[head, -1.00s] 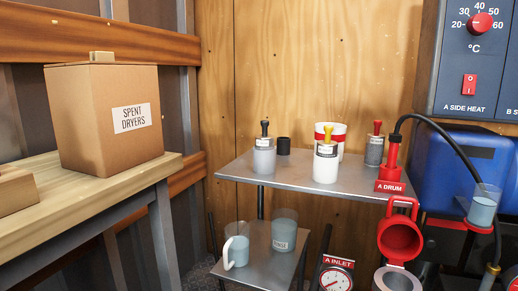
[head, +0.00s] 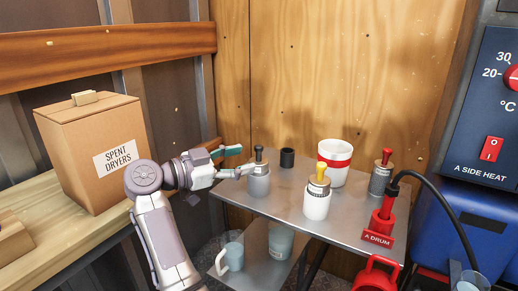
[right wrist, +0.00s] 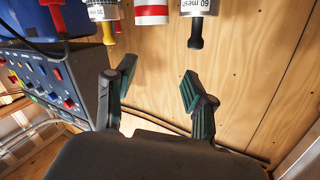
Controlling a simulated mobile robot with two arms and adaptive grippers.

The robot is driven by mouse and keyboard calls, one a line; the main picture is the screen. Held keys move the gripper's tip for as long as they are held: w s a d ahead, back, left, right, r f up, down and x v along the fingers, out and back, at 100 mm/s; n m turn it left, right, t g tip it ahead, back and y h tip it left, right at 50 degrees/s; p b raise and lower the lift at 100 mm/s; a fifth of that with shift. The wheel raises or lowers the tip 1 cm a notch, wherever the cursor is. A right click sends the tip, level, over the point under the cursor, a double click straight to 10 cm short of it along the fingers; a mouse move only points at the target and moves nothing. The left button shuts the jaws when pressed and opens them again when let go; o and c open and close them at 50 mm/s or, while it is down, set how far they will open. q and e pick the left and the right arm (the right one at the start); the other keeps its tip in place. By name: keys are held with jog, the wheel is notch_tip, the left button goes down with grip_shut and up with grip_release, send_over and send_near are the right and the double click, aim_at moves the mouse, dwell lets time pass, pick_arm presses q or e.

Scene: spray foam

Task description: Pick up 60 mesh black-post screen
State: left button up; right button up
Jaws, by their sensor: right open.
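The black-post screen (head: 258,180) is a grey cylinder with a white label and a black post, upright on the near left part of the metal shelf. It also shows inverted in the right wrist view (right wrist: 197,10), its label reading 60 mesh. My right gripper (head: 240,161) is open and empty just left of it, fingers toward the post. In the right wrist view the open fingers (right wrist: 158,76) have nothing between them, and the post appears beyond the right-hand finger. I cannot tell whether a finger touches the screen. My left gripper is not in view.
The metal shelf (head: 285,203) also holds a black cup (head: 287,157), a yellow-post screen (head: 317,198), a red-banded white tub (head: 335,163) and a red-post screen (head: 381,178). A spent dryers box (head: 90,150) stands left on a wooden bench. Cups sit on a lower shelf.

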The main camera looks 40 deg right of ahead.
aim_at(256, 152)
jog(key=w+a+r+n+t+y+p, duration=0.2)
jog(key=w+a+n+y, duration=0.1)
jog(key=w+n, duration=0.15)
jog(key=shift+n, duration=0.25)
jog(key=b+x, duration=0.1)
jog(key=x, duration=1.2)
jog(key=shift+b, duration=0.4)
jog(key=shift+d+f, duration=0.2)
jog(key=shift+d, duration=0.3)
jog(key=shift+c, duration=1.1)
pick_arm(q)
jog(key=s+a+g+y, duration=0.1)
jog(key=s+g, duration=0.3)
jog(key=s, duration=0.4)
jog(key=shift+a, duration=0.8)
pick_arm(e)
grip_shut()
